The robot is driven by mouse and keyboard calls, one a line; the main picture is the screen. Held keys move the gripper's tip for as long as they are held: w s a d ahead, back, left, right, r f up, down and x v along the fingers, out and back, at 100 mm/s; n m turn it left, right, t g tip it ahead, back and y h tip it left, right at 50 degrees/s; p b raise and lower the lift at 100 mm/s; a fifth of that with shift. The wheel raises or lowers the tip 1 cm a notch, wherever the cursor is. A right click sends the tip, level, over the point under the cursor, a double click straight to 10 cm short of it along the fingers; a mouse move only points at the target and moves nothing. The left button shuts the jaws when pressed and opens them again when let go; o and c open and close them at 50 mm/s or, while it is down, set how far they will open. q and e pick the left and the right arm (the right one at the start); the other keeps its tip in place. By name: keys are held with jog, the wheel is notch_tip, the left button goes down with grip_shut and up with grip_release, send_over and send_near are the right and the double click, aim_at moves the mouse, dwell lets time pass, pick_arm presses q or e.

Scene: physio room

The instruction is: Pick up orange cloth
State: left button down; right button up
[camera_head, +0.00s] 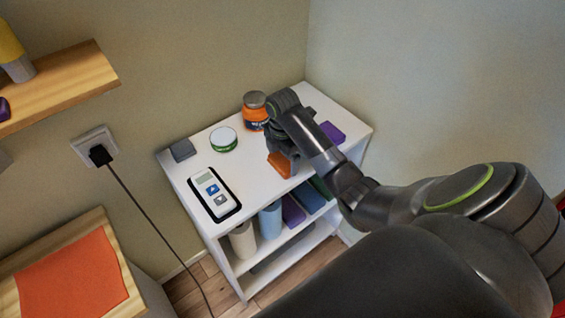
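A small orange block-like piece, which looks like a folded orange cloth (278,165), is near the front edge of the white shelf unit's top. My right gripper (285,158) comes down from above right at this piece and hides its far part. The fingers are dark and small here, so I cannot tell whether they are closed on it. A flat orange sheet (70,279), maybe also cloth, lies on a wooden surface at the lower left. My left gripper is not in view.
The white shelf unit (182,177) also carries a grey block (182,150), a round green-rimmed tin (223,139), a white device (213,194), an orange jar (255,115) and a purple folded piece (332,132). Rolls and folded pieces fill the shelf below. A black cable hangs at left.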

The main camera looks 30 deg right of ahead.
aim_at(283, 159)
jog(key=shift+c, duration=0.7)
jog(key=shift+r, duration=0.25)
notch_tip(283, 159, up, 5)
jog(key=shift+f, duration=0.1)
notch_tip(283, 159, up, 3)
jog(key=p, duration=0.3)
jog(key=shift+r+p, duration=0.2)
jog(key=shift+p, duration=0.15)
jog(key=shift+r+p, duration=0.7)
